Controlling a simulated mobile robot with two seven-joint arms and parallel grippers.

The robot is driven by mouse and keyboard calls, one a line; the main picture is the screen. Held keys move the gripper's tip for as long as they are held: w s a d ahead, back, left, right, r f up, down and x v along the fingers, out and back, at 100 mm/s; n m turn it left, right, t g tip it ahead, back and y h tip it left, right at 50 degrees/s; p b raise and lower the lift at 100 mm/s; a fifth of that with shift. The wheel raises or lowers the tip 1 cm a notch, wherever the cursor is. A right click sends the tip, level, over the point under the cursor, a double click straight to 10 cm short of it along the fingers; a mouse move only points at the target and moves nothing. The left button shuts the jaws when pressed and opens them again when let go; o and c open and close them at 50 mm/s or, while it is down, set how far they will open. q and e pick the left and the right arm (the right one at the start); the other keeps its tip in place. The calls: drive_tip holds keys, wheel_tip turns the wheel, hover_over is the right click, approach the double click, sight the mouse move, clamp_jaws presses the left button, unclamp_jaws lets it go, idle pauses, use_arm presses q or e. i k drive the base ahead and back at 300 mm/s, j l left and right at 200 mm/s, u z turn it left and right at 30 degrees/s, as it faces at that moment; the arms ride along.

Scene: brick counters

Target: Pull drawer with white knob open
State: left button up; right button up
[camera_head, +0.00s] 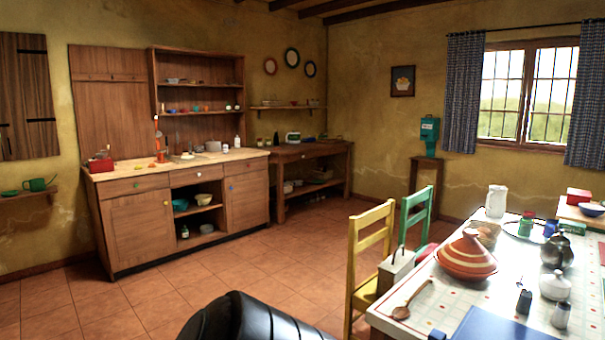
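A wooden counter cabinet (153,228) stands against the back-left wall, across the room from me. A row of drawers runs under its worktop: a left drawer (120,188), a middle drawer (190,177) and a right drawer (240,166). All look shut. Small knobs show on the fronts, but they are too small for me to tell surely which one is white. A blue knob (229,187) is on the right door. Neither of my grippers is in view. A dark, rounded part at the bottom edge looks like part of my own arm.
A dining table (400,313) with a tagine (466,257), jars and a wooden spoon (409,300) fills the right front. A yellow chair (369,250) and a green chair (417,212) stand beside it. The tiled floor before the cabinet is clear.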

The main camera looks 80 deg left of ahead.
sight(188, 175)
drive_tip(key=j+u, duration=0.1)
drive_tip(key=u, duration=3.25)
drive_tip(key=i, duration=5.35)
drive_tip(key=i+u, duration=0.2)
drive_tip(key=i, duration=0.45)
drive_tip(key=i+l+u, duration=0.15)
drive_tip(key=i, duration=0.55)
